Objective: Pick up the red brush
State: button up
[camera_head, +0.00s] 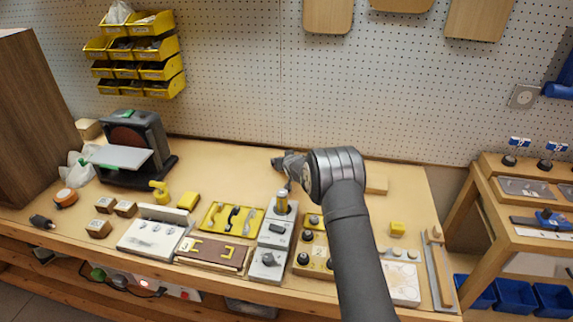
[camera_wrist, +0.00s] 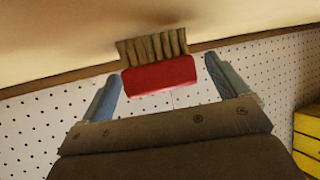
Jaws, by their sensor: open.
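The red brush (camera_wrist: 160,75) shows in the wrist view, with a red body and tan bristles. It lies between the two fingertips of my gripper (camera_wrist: 163,67), with a gap visible on each side. The fingers are apart and not closed on it. In the head view my gripper (camera_head: 281,163) is over the back part of the bench, near the pegboard wall. I cannot make out the brush in the head view; my arm and gripper may hide it.
The wooden bench (camera_head: 225,182) is clear around the back middle. A yellow tool tray (camera_head: 230,220) and grey blocks (camera_head: 276,232) sit in front of my gripper. The pegboard (camera_head: 240,80) rises behind.

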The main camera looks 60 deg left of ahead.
jog(key=c, duration=1.1)
jog(key=shift+r, duration=0.1)
